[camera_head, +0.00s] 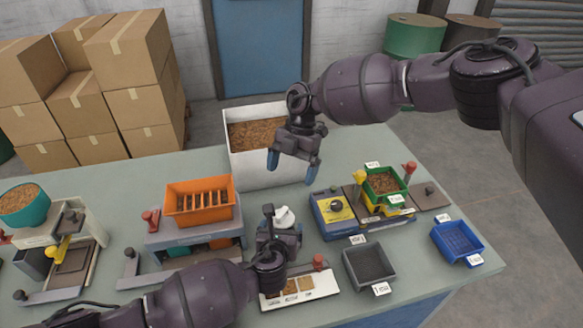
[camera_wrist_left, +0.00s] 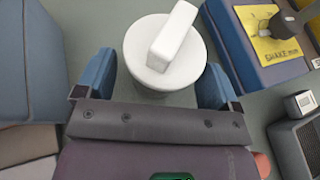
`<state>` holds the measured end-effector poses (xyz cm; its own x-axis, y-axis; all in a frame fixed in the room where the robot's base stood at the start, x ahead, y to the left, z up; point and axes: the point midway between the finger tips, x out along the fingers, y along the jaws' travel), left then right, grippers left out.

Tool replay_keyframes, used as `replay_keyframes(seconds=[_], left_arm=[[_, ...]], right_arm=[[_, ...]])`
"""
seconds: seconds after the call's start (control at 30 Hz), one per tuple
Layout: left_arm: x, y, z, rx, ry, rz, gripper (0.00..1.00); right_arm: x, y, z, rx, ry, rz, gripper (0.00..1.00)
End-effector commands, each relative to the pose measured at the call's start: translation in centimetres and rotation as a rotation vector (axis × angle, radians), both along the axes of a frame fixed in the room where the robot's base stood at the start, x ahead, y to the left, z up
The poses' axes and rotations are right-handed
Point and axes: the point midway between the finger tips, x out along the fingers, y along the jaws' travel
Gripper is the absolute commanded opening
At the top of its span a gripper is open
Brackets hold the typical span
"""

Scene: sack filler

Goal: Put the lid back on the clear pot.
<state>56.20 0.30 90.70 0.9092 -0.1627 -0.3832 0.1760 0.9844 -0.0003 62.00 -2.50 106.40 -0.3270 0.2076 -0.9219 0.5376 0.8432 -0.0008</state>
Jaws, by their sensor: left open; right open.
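A round white lid (camera_wrist_left: 140,43) with a raised bar handle (camera_wrist_left: 173,35) shows in the left wrist view. In the head view the white lid (camera_head: 284,214) is partly hidden behind my left gripper. My left gripper (camera_head: 280,232) is open, with its blue fingertips apart on either side of the lid's near edge in the left wrist view (camera_wrist_left: 154,82). My right gripper (camera_head: 293,167) is open and empty, pointing down by the front of the white bin. I cannot make out the clear pot, nor whether anything is under the lid.
A white bin (camera_head: 262,176) of brown flakes stands behind. An orange tray (camera_head: 198,212) on a stand is left of the lid. A blue-and-yellow shaker unit (camera_head: 337,211) is right of it. Grey (camera_head: 369,264) and blue (camera_head: 457,240) trays lie farther right. A sample board (camera_head: 312,289) is in front.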

Motion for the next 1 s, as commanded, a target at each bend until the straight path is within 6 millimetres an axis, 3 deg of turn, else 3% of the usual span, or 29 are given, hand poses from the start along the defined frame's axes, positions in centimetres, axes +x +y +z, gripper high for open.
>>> replay_keyframes(seconds=[0.17, 0.6, 1.0], left_arm=[[-1.6, 0.3, 0.6, -0.001, 0.001, 0.000, 0.87], [-8.0, 1.4, 3.3, -0.001, 0.001, -0.001, 0.87], [-9.6, 1.8, 4.1, 0.001, 0.000, 0.000, 0.87]], right_arm=[[0.0, 0.0, 0.2, 0.000, 0.000, 0.000, 0.95], [0.0, 0.0, 0.4, 0.001, 0.001, 0.000, 0.95], [0.0, 0.0, 0.5, 0.001, 0.001, 0.000, 0.95]])
